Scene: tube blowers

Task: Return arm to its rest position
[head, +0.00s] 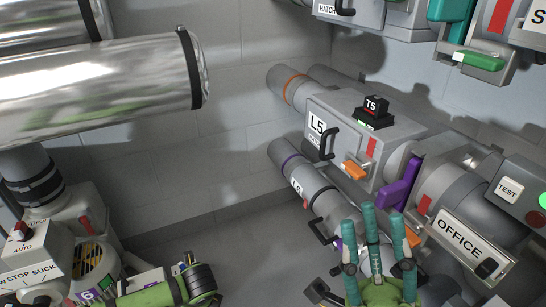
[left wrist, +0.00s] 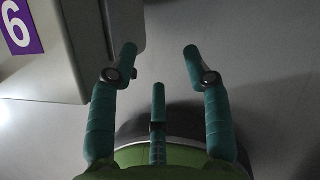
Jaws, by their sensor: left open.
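My right gripper (head: 372,218) shows at the lower right of the head view. Its teal fingers point up and stand apart, with nothing between them. It is in front of the grey tube machinery. My left gripper (left wrist: 162,62) shows in the left wrist view, open and empty over a plain grey surface. A grey box with a purple "6" label (left wrist: 18,27) is at its upper left. In the head view, a green part of my arm (head: 165,289) is at the lower left, but I cannot make out the left fingers there.
The L5 unit (head: 340,122) with the T5 block (head: 373,107), a purple lever (head: 399,186) and the OFFICE tube (head: 460,238) fill the right. Large shiny tubes (head: 110,85) cross the upper left. A control box (head: 35,265) stands lower left. The middle floor is clear.

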